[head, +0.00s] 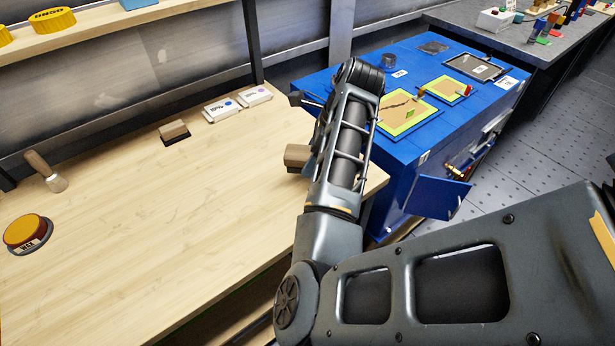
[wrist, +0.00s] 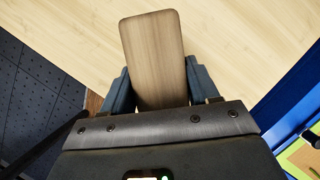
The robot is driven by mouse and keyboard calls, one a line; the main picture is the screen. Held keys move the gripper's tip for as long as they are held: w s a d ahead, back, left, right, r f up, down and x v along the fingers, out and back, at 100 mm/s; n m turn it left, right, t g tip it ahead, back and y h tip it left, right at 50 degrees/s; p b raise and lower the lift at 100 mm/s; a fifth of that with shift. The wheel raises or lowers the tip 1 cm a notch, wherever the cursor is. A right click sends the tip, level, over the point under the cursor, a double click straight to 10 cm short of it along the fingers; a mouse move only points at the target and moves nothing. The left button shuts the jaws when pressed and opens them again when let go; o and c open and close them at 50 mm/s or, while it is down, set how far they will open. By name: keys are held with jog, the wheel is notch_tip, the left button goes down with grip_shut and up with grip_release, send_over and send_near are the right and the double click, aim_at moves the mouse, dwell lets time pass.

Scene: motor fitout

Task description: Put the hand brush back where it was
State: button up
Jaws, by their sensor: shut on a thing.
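My gripper (wrist: 157,84) is shut on a wooden piece with rounded corners, which looks like the hand brush (wrist: 152,45). Its fingers press on both long sides, and no bristles show from above. In the head view the brush (head: 297,155) sticks out left of my arm, over the right end of the wooden bench (head: 150,235). My arm hides most of the gripper (head: 311,163) there. I cannot tell whether the brush touches the bench top.
A small brown block (head: 173,129) with a dark base and white boxes (head: 222,109) stand along the bench's back. A wooden-handled tool (head: 46,172) and a yellow-red button (head: 27,233) are at left. A blue cabinet (head: 405,165) stands right. The bench middle is clear.

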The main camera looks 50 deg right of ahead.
aim_at(307, 182)
jog(key=shift+w+a+f, duration=0.25)
jog(key=shift+w+a, duration=0.1)
jog(key=shift+a, duration=0.05)
jog(key=shift+f, duration=2)
jog(key=o, duration=1)
jog(key=shift+f, duration=0.1)
jog(key=p+v, duration=0.1)
jog(key=v, duration=0.4)
jog(key=p+v, duration=0.2)
jog(key=v, duration=0.3)
jog(key=shift+w+r, duration=0.15)
jog(key=shift+r, duration=0.15)
jog(key=shift+p+v, duration=0.8)
jog(key=shift+v, duration=0.1)
